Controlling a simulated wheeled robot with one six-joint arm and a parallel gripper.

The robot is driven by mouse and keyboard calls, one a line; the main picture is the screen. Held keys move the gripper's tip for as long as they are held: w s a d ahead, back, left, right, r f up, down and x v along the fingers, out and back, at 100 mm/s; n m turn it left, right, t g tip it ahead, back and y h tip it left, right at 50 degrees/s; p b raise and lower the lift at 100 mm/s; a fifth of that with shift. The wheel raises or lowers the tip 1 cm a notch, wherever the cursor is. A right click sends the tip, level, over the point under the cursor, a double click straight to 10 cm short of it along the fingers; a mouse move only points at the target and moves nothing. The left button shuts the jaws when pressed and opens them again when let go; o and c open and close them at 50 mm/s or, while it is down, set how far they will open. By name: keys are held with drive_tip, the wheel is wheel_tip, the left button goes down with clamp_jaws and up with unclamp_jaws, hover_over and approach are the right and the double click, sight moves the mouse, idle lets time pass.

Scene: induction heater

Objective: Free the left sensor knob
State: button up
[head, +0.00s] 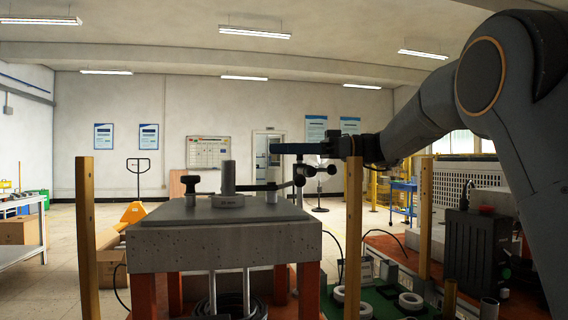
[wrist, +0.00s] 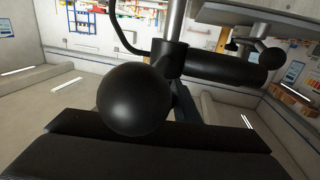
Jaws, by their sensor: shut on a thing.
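A round black sensor knob (wrist: 135,100) fills the middle of the wrist view, on a dark clamp with a thick black horizontal cylinder (wrist: 225,67). My gripper (wrist: 165,142) shows as two dark slabs at the bottom, close together and right at the knob. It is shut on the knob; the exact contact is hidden. In the head view my gripper (head: 322,158) is right of the grey-topped stand (head: 225,240), beside small black knobs (head: 299,181) on a thin arm. I cannot tell which of these is the held knob. A dark fitting (head: 190,181) sits on the stand's left post.
A second black knob (wrist: 271,56) shows farther off in the wrist view. Wooden posts (head: 353,235) stand around the stand. A black box (head: 475,250) is at the right. White rings (head: 410,300) lie on a green surface.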

drive_tip(key=shift+s+d+n+g+h+b, duration=0.15)
drive_tip(key=shift+s+n+g+h, duration=0.1)
drive_tip(key=shift+n+g, duration=0.55)
drive_tip(key=shift+s+a+n+g+h+b, duration=0.15)
drive_tip(key=shift+n+g, duration=0.3)
drive_tip(key=shift+g, duration=0.7)
drive_tip(key=shift+s+d+n+g+h+b, duration=0.2)
drive_tip(key=shift+n+g+h, duration=0.1)
drive_tip(key=shift+n+g, duration=0.5)
drive_tip(key=shift+g, duration=0.35)
drive_tip(key=o, duration=1)
